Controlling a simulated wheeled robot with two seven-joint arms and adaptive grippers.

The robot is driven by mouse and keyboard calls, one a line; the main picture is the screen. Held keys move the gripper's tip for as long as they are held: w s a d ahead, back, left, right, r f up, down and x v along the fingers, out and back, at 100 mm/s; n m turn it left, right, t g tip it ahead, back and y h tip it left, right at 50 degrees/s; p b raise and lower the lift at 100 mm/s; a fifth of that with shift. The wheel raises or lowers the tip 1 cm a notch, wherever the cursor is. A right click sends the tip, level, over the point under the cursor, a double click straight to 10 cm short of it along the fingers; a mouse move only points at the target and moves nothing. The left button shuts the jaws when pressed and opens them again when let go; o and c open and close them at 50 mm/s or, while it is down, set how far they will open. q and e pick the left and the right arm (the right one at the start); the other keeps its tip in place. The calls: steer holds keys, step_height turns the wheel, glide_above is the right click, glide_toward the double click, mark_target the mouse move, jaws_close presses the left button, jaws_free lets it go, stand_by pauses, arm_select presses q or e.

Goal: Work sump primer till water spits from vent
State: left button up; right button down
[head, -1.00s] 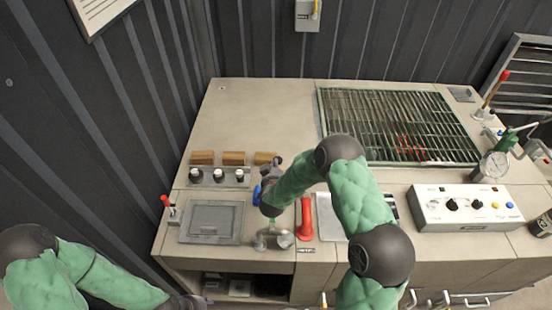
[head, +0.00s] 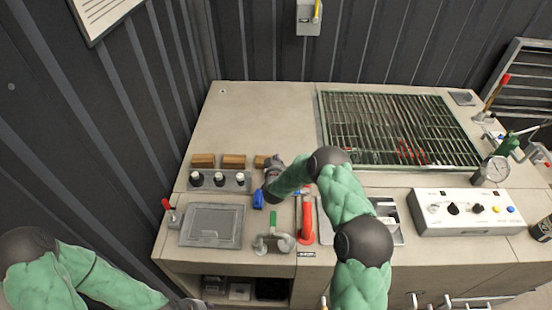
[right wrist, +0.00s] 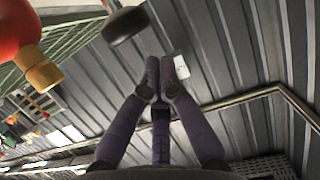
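My right gripper (head: 272,168) reaches in from the right over the bench, beside the rightmost wooden block. In the right wrist view its two fingers (right wrist: 164,68) come together at the tips, with nothing seen between them. A large red rounded part with a tan collar (right wrist: 40,72) and a black rounded part (right wrist: 125,25) are close to that camera. Near my right wrist are a blue handle (head: 258,198), a green handle on a grey fitting (head: 273,220) and a red upright handle (head: 305,222). I cannot tell which is the primer. My left gripper (head: 186,304) is barely in view. No water shows.
A panel with several knobs (head: 217,180), a grey hatch (head: 211,225) and a red-tipped lever (head: 168,207) are at left. A metal grating (head: 395,125) covers the back. The back-left bench top is clear.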

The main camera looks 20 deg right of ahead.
steer(key=shift+f, duration=0.8)
steer(key=shift+f, duration=0.1)
